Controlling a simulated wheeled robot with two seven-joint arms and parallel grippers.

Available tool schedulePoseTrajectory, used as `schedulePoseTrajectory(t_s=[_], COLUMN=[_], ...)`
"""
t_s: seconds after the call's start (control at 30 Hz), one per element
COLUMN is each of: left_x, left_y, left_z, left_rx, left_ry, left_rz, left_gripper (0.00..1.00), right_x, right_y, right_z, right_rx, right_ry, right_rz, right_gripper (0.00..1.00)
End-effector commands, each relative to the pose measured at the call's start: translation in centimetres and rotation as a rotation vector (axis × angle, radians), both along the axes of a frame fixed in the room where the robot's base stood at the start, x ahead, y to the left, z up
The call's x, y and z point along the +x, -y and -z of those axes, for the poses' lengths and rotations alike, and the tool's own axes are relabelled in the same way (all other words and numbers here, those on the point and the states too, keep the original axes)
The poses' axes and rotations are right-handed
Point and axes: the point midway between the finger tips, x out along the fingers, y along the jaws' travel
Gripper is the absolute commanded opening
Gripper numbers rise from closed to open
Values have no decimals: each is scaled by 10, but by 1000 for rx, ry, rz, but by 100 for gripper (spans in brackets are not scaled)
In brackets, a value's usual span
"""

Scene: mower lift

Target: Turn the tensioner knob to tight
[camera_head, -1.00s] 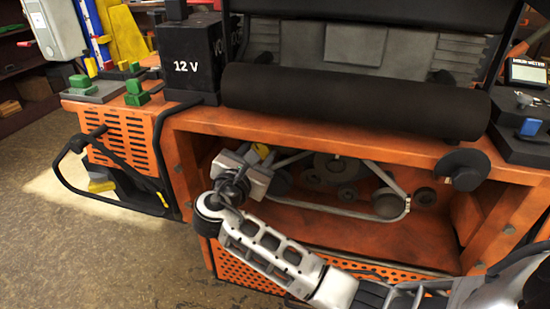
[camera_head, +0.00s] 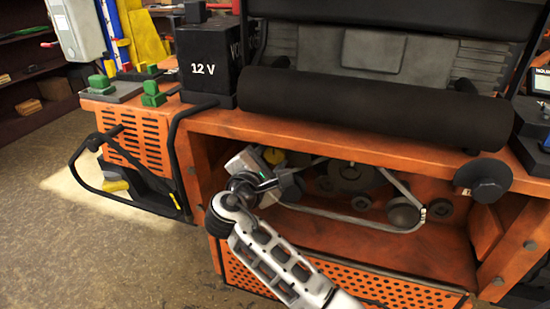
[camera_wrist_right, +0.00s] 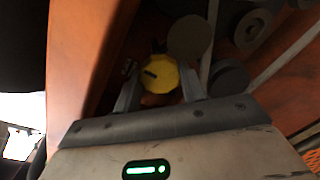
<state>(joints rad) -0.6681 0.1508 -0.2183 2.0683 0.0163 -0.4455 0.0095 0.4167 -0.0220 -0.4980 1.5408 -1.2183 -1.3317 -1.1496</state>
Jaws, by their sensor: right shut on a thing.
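The tensioner knob is yellow with a dark mark on its face (camera_wrist_right: 160,73). In the wrist view it sits between the two fingers of my right gripper (camera_wrist_right: 158,88), which is shut on it. In the head view a small part of the yellow knob (camera_head: 273,155) shows just above my right gripper (camera_head: 268,165), inside the left end of the orange bay. The gripper and wrist hide much of the knob there. Any tight or loose label cannot be read. My left gripper is not in view.
A pale belt (camera_head: 345,215) runs around dark pulleys (camera_head: 403,212) right of the knob. The orange housing (camera_head: 330,141) frames the bay, with its left wall close to my gripper. A black 12 V box (camera_head: 207,68) and a black roller (camera_head: 360,105) stand above.

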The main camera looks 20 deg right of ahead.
Motion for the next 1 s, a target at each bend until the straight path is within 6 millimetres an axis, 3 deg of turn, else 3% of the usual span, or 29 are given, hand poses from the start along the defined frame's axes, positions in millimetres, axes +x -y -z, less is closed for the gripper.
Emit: schedulePoseTrajectory(t_s=[0.33, 0.37, 0.4, 0.43, 0.77, 1.0], left_x=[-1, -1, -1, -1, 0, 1], left_y=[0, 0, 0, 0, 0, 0], left_z=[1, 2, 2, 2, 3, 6], left_rx=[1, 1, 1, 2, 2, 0], left_ry=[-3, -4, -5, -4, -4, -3], left_rz=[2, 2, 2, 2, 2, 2], left_gripper=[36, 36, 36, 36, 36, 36], right_x=[-1, -1, 0, 0, -3, -30], right_y=[0, 0, 0, 0, -4, -29], right_z=[2, 2, 2, 1, 1, 0], right_rx=[9, 9, 9, 9, 6, 9], right_ry=[0, 0, -1, -1, 1, -1], right_rz=[1, 1, 1, 1, -1, -2], right_gripper=[0, 49, 60, 63, 63, 63])
